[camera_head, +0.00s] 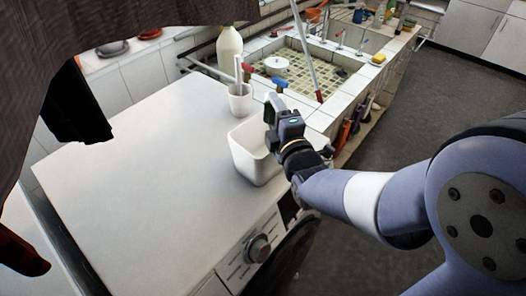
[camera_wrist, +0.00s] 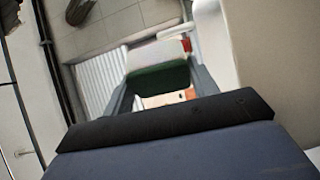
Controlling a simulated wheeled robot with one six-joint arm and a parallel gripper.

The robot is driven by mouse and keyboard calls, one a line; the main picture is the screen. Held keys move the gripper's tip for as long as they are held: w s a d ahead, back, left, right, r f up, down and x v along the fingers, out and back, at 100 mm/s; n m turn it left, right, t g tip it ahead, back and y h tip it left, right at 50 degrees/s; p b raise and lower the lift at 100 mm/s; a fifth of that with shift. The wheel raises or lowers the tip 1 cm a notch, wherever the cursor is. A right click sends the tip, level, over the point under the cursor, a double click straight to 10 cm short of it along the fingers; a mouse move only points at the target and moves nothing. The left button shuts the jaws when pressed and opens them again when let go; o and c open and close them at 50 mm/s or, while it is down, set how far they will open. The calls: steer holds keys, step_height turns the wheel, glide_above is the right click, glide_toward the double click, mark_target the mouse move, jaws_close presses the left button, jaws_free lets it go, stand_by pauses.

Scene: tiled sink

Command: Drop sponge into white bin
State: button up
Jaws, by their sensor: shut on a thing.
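My gripper (camera_head: 274,106) is above the right part of the white bin (camera_head: 247,166). It is shut on a sponge (camera_head: 269,110), which shows as a small dark green patch at the jaws. In the wrist view the sponge (camera_wrist: 158,78) is held between the two grey fingers, with a green layer and a pale layer. The white bin is an open, tapered box standing on the white worktop near its right edge. My gripper and wrist hide part of its right side and opening.
A white cup (camera_head: 240,104) with a brush in it stands behind the bin, near a white bottle (camera_head: 229,48). The tiled sink (camera_head: 318,82) lies beyond. A yellow sponge (camera_head: 378,58) lies on its right edge. The worktop (camera_head: 140,190) left of the bin is clear.

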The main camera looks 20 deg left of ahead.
steer(key=o, duration=1)
steer(key=shift+c, duration=0.2)
steer(key=shift+s, duration=0.1)
steer(key=b+v, duration=0.2)
steer(key=v, duration=0.8)
steer(key=shift+s+d+b, duration=0.25)
steer(key=shift+s+b, duration=0.05)
steer(key=shift+b, duration=0.1)
steer(key=shift+p+x, duration=0.4)
steer(key=shift+x, duration=1.7)
